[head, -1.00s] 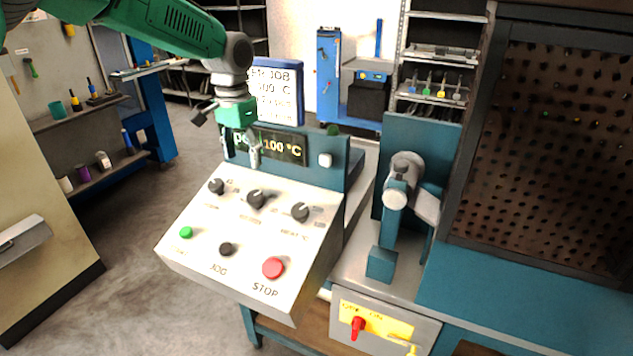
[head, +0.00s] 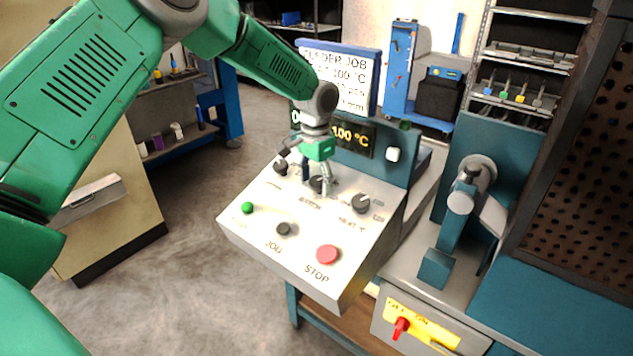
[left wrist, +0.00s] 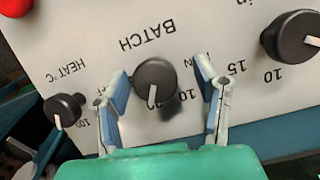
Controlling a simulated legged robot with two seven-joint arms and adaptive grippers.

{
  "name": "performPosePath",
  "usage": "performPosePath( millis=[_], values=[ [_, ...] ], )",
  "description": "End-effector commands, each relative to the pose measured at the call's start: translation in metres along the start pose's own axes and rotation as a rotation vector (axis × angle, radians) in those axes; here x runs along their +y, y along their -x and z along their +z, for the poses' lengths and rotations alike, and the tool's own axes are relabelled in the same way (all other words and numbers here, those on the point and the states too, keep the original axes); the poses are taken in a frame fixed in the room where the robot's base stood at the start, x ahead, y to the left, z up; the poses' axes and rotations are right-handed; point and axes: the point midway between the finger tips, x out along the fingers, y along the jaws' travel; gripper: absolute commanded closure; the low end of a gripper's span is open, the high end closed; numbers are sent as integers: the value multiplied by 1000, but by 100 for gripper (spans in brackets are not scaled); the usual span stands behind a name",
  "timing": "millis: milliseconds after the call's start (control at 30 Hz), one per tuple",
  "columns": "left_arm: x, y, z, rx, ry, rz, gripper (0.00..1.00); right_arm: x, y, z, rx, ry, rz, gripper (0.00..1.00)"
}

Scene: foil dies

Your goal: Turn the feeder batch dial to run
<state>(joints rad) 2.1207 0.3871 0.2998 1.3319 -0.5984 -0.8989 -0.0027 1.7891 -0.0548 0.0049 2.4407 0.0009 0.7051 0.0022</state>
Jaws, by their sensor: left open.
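The batch dial (left wrist: 155,84) is a round black knob with a white pointer line, below the upside-down word BATCH in the left wrist view. Its pointer faces down in that picture. In the head view the dial (head: 317,184) is the middle knob on the pale sloping panel (head: 300,225), partly hidden by my gripper. My left gripper (left wrist: 163,90) is open, with one finger on each side of the dial; contact cannot be told. The small labels beside the dial are partly covered by a finger and its shadow. My right gripper is not in view.
The heat dial (head: 361,204) and another knob (head: 281,167) flank the batch dial. Below are a green button (head: 247,208), a black button (head: 283,229) and a red stop button (head: 327,254). A job board (head: 346,75) and temperature display (head: 352,136) stand behind.

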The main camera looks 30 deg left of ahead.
Motion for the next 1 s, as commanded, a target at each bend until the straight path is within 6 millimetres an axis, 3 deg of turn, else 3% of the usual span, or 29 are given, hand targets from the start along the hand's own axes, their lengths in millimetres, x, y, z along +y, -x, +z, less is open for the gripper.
performPosePath(
  millis=[300, 433, 467, 1000],
  values=[
    [0, -2, 0, 1, -1, 1, 44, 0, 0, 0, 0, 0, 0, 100],
    [-1, -3, 0, 1, 0, 2, 90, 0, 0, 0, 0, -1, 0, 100],
    [-1, -3, 0, 1, -1, 2, 95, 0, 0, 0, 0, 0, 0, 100],
    [-2, -2, 1, 2, 121, 38, 94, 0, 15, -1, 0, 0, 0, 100]
  ],
)
